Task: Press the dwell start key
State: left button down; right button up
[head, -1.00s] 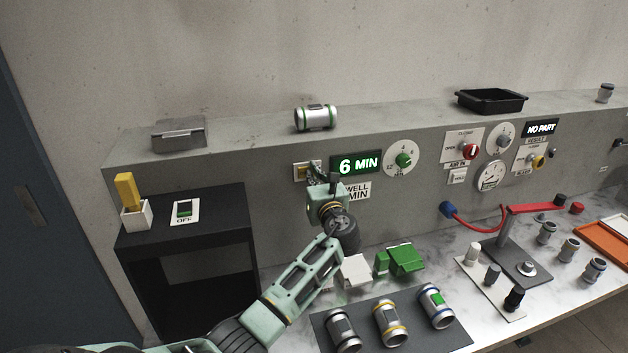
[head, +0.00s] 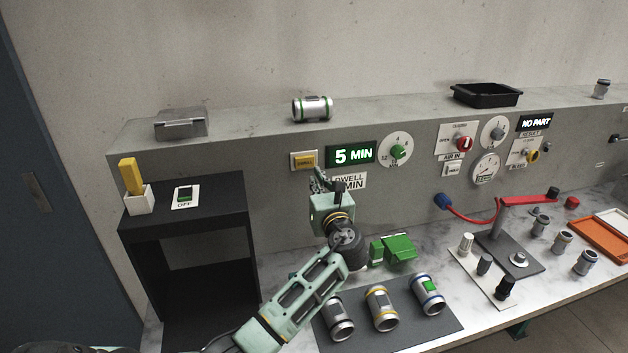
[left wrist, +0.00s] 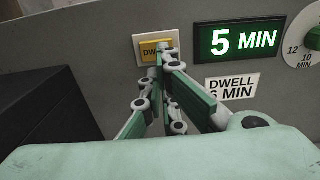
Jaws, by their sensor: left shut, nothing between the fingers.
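The dwell start key is a yellow key (head: 304,161) marked DWELL in a pale frame on the grey panel. It also shows in the left wrist view (left wrist: 153,48), its right part hidden behind my fingertips. The green display (head: 350,155) right of it reads 5 MIN. My left gripper (head: 318,178) is shut and empty. In the head view its fingertips are just below and to the right of the key, apart from it in the picture. In the left wrist view the fingertips (left wrist: 163,55) overlap the key; whether they touch it I cannot tell. My right gripper is not in view.
A dial (head: 397,151) with a green knob is right of the display. A DWELL MIN label (head: 349,182) is below it. A dark shelf (head: 190,222) stands at the left.

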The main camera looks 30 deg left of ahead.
pick_arm(q)
jog(key=b+v, duration=0.1)
jog(key=v, duration=0.4)
jog(key=shift+d+r, duration=0.15)
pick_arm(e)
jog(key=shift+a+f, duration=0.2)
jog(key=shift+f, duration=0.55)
